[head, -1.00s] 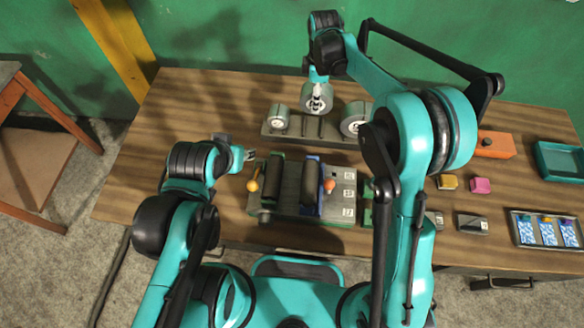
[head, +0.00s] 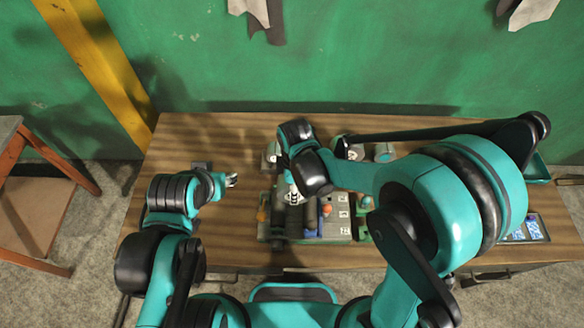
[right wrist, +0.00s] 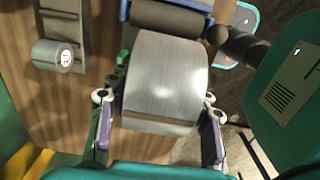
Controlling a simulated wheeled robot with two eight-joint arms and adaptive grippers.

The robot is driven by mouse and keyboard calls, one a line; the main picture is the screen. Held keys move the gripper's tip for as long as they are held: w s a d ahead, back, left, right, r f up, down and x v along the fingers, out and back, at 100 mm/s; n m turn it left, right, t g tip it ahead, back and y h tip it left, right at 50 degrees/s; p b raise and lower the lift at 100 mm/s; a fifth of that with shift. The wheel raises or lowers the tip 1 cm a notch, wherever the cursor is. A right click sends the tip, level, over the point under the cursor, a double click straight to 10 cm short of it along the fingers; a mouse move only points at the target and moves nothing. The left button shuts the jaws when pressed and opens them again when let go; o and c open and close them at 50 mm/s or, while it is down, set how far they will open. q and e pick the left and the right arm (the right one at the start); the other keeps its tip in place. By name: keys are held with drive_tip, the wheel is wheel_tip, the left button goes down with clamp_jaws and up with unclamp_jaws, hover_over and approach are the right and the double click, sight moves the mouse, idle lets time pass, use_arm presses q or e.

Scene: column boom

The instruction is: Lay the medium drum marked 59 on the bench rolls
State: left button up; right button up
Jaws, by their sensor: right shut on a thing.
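My right gripper (head: 293,196) is over the bench rolls (head: 277,221) in the head view. In the right wrist view it is shut on a grey metal drum (right wrist: 165,75), with one finger on each side. The drum's marking does not show, and my arm mostly hides the drum in the head view. A dark roll (right wrist: 170,18) shows just beyond the drum; I cannot tell whether they touch. My left gripper (head: 232,180) is empty, left of the rolls; its opening is too small to judge.
Orange knobs (head: 326,210) and a label plate (head: 342,205) sit on the roll unit. My right arm covers much of the bench's right side.

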wheel_tip(320, 180, down, 6)
drive_tip(key=b, duration=0.4)
drive_tip(key=shift+b, duration=0.5)
idle(0.9)
drive_tip(key=shift+f, duration=0.15)
drive_tip(key=shift+f+b, duration=0.75)
drive_tip(key=shift+b, duration=0.15)
drive_tip(key=shift+f, duration=0.15)
drive_tip(key=shift+f+b, duration=0.7)
drive_tip(key=shift+b, duration=0.15)
